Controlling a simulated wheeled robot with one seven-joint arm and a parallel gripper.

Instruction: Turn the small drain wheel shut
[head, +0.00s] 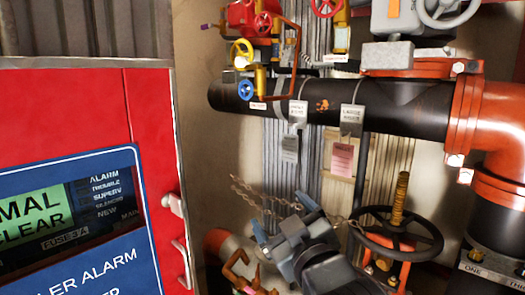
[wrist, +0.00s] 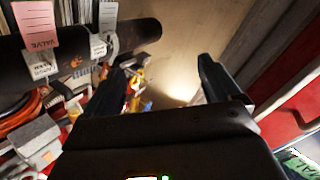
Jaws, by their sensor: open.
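I cannot tell from the tags which one is the drain wheel. My gripper (head: 281,214) is open and empty, below the pipe and well apart from these wheels. In the wrist view my gripper (wrist: 168,82) has its two fingers spread. Small yellow and blue parts show beyond the left finger, too small to make out; that finger hides part of them.
The black pipe (head: 330,116) crosses above my gripper, with hanging tags such as a pink one (head: 342,158). A large black handwheel (head: 397,235) with a chain stands close at right. A red alarm cabinet (head: 150,120) fills the left.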

